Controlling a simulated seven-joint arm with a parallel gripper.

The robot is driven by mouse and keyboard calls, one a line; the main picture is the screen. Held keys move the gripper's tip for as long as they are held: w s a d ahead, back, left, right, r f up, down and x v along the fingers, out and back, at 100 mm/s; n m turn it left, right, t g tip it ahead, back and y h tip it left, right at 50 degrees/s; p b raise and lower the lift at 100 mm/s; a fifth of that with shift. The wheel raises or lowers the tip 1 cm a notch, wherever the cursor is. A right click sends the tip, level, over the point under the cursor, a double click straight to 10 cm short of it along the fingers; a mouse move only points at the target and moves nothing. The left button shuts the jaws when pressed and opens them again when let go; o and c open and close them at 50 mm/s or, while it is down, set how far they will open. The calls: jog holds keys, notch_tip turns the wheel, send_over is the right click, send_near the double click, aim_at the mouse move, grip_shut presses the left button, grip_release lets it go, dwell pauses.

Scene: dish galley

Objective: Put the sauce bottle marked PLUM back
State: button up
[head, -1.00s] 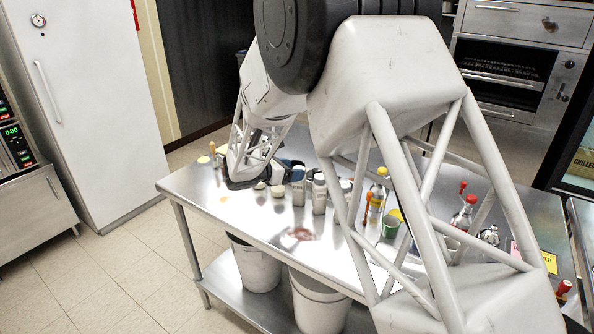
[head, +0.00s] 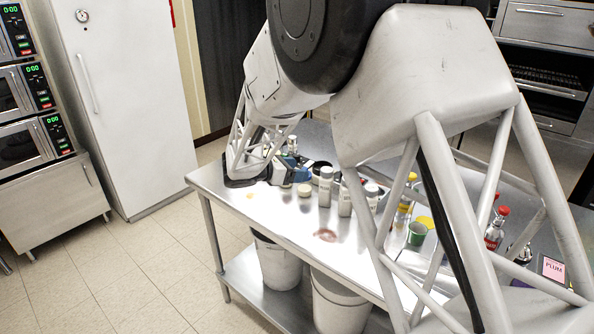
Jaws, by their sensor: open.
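No bottle's label can be read as PLUM at this size. A pink card marked PLUM (head: 553,268) stands at the right of the steel table. A red-capped bottle (head: 493,234) stands left of it, partly behind my arm, and a dark bottle (head: 519,254) is close to the card. A yellow-capped bottle (head: 405,206) is nearer the table's middle. My gripper (head: 288,179), blue and dark, is low over the table's left part, beside the pale containers and well left of the card. It is open; its fingertips are not clear, and I see no bottle held.
The steel table (head: 262,212) carries several grey-white shakers (head: 325,188), a small pale pot (head: 304,190), a green cup (head: 417,234) and a reddish smear (head: 325,235). Two bins (head: 277,265) are below. My arm hides much of the table's right. Floor is free at left.

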jog(key=shift+d, duration=0.1)
dwell(0.5)
jog(key=s+d+r+m+g+y, duration=0.2)
jog(key=s+d+r+m, duration=0.15)
jog(key=s, duration=0.35)
jog(key=s+d+r+m+g+y, duration=0.1)
jog(key=s+d+r+m, duration=0.2)
jog(key=s, duration=0.4)
jog(key=s+d+r+m+g+y, duration=0.2)
jog(key=s+d+m, duration=0.25)
jog(key=s, duration=0.25)
jog(key=s+r+m+t+y, duration=0.1)
jog(key=s+m+y, duration=0.7)
jog(key=s, duration=1.7)
jog(key=m, duration=0.3)
jog(key=shift+m+t, duration=0.4)
